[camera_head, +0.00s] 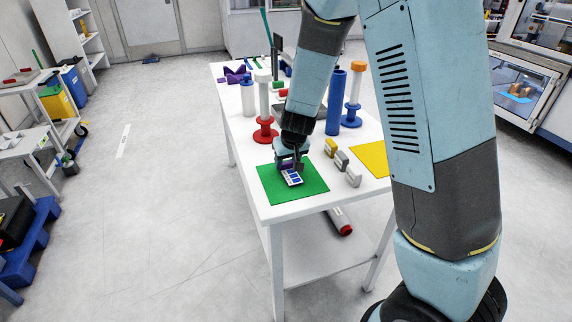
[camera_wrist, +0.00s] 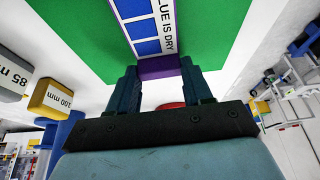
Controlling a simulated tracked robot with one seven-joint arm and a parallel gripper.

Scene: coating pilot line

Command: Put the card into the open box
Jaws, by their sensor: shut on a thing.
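The card (camera_head: 293,179) is white with blue squares and shows over the green mat (camera_head: 315,187) near the table's front corner. In the wrist view the card (camera_wrist: 146,28) carries print reading partly "LUE IS DRY", and a purple piece (camera_wrist: 160,68) is at its near end. My gripper (camera_head: 291,163) points down over the mat. In the wrist view its two fingers (camera_wrist: 160,82) are shut on the purple end. I cannot tell whether the card touches the mat. I cannot make out an open box for certain; a grey tray-like thing (camera_head: 281,109) is partly hidden behind my arm.
A yellow block (camera_head: 331,147) and grey blocks (camera_head: 354,177) stand right of the green mat. A yellow mat (camera_head: 372,159) lies further right. A red spool stand (camera_head: 265,133), a blue cylinder (camera_head: 335,103) and a blue spool stand (camera_head: 352,115) rise behind.

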